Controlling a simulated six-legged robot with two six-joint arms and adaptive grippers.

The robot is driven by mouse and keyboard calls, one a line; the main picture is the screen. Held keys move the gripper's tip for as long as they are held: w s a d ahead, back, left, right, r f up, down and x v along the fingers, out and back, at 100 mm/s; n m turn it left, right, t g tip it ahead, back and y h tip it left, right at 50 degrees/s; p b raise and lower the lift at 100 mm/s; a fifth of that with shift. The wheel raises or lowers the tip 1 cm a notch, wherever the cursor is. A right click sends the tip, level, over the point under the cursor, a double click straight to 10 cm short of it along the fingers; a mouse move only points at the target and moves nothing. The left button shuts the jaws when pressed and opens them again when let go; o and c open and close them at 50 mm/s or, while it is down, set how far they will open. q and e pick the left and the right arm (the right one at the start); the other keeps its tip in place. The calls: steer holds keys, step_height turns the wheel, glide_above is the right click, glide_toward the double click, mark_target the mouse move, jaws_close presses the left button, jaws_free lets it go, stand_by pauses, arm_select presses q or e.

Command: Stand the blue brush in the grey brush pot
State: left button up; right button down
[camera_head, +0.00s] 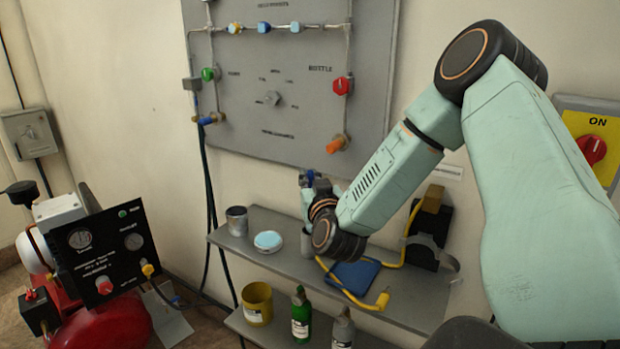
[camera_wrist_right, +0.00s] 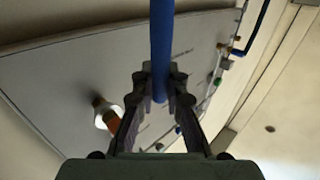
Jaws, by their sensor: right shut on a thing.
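My right gripper (camera_head: 307,184) is shut on the blue brush (camera_wrist_right: 161,45), above the upper shelf. In the right wrist view its fingertips (camera_wrist_right: 160,84) close around the blue handle, which runs up out of the frame. In the head view only a small blue part shows at the fingers; the bristles cannot be made out. A grey open pot (camera_head: 237,221) stands upright at the shelf's left. A narrow grey upright thing (camera_head: 306,243) shows below the gripper, partly hidden by the wrist. I cannot tell which is the brush pot. My left gripper is out of view.
The upper shelf (camera_head: 285,262) also holds a light-blue-topped tin (camera_head: 268,241), a blue cloth (camera_head: 354,275) and a yellow hose (camera_head: 358,301). A yellow pot (camera_head: 257,302) and a green bottle (camera_head: 300,315) stand below. The grey panel (camera_head: 275,75) is behind.

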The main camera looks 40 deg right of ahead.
steer(key=shift+f+b, duration=1.35)
steer(key=shift+f, duration=0.75)
steer(key=c, duration=1.3)
jaws_free()
steer(key=v, duration=1.2)
steer(key=shift+r, duration=0.1)
